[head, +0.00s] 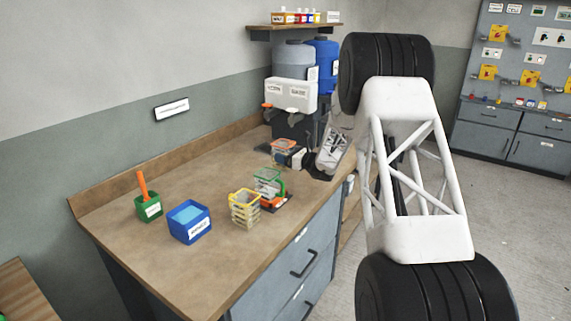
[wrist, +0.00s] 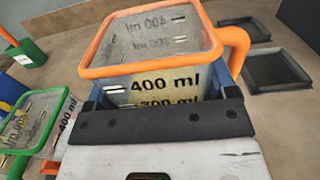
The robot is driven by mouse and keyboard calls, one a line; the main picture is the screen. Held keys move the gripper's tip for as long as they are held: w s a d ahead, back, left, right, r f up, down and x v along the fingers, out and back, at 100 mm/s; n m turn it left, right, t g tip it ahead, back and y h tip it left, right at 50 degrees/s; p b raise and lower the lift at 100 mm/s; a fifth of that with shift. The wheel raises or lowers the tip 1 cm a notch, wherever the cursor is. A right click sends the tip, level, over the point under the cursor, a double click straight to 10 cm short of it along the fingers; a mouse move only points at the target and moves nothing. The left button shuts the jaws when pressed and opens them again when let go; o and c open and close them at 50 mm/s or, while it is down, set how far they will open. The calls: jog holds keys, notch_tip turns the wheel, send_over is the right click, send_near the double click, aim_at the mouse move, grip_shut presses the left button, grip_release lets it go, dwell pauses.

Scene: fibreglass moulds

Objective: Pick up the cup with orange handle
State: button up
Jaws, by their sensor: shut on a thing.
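The cup with the orange handle (wrist: 150,45) is a clear measuring cup with an orange rim, marked 400 ml. It fills the upper middle of the wrist view, and its handle is on the right side. In the head view the same cup (head: 283,146) is small, near the far end of the workbench. My gripper (wrist: 160,100) is shut on the cup, with a finger visible at either side of its body. In the head view my gripper (head: 291,156) is beside the cup. The cup's base is hidden, and I cannot tell whether it touches the bench.
A green-rimmed cup (head: 268,178) and a stack of yellow-rimmed cups (head: 244,208) stand nearer on the workbench (head: 150,250). A blue tub (head: 190,222) and a green pot (head: 149,208) are at left. Dispensers (head: 290,95) stand behind. Dark trays (wrist: 275,70) lie right of the cup.

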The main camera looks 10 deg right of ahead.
aim_at(291, 147)
jog(key=shift+r, duration=2.05)
jog(key=shift+s, duration=0.1)
jog(key=s+a+r, duration=0.3)
jog(key=s+a, duration=0.1)
jog(key=s, duration=0.5)
jog(key=shift+a, duration=0.4)
jog(key=shift+w+r, duration=0.1)
jog(key=shift+r, duration=0.05)
jog(key=shift+w+d+f+n, duration=0.1)
jog(key=shift+f+n, duration=0.2)
jog(key=shift+n, duration=1.8)
jog(key=shift+w+d+f+n, duration=0.15)
jog(key=shift+f+n, duration=0.1)
jog(key=shift+n, duration=1.85)
jog(key=shift+w+d+f+n, duration=0.1)
jog(key=shift+f+n, duration=0.2)
jog(key=shift+n, duration=1.8)
